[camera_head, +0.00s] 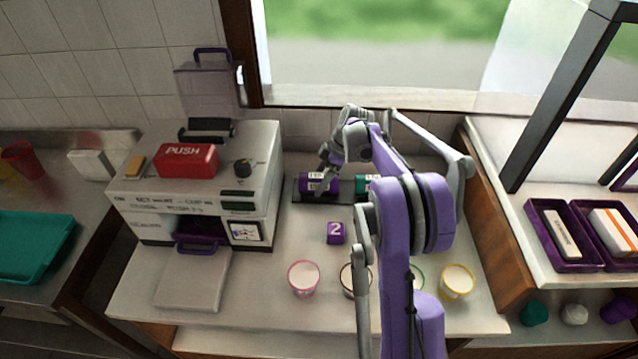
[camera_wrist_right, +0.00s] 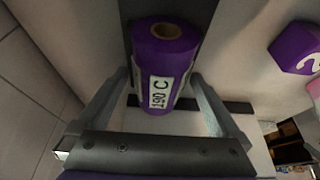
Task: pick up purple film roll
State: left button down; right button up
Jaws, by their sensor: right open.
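The purple film roll (camera_head: 307,186) lies on a dark tray (camera_head: 345,198) at the back of the counter, right of the white machine. My right gripper (camera_head: 323,178) is at the roll, coming from above in the head view. In the wrist view its open fingers (camera_wrist_right: 160,78) stand one on each side of the roll; I cannot tell whether they touch it. My left gripper is not in view.
A teal roll (camera_head: 361,184) lies on the same tray, to the right. A purple cube marked 2 (camera_head: 335,232) sits in front. Several cups, including a pink-rimmed one (camera_head: 303,278), line the counter front. The sealing machine (camera_head: 190,195) stands close on the left.

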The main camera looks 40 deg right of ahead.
jog(key=shift+f, duration=0.15)
jog(key=c, duration=1.6)
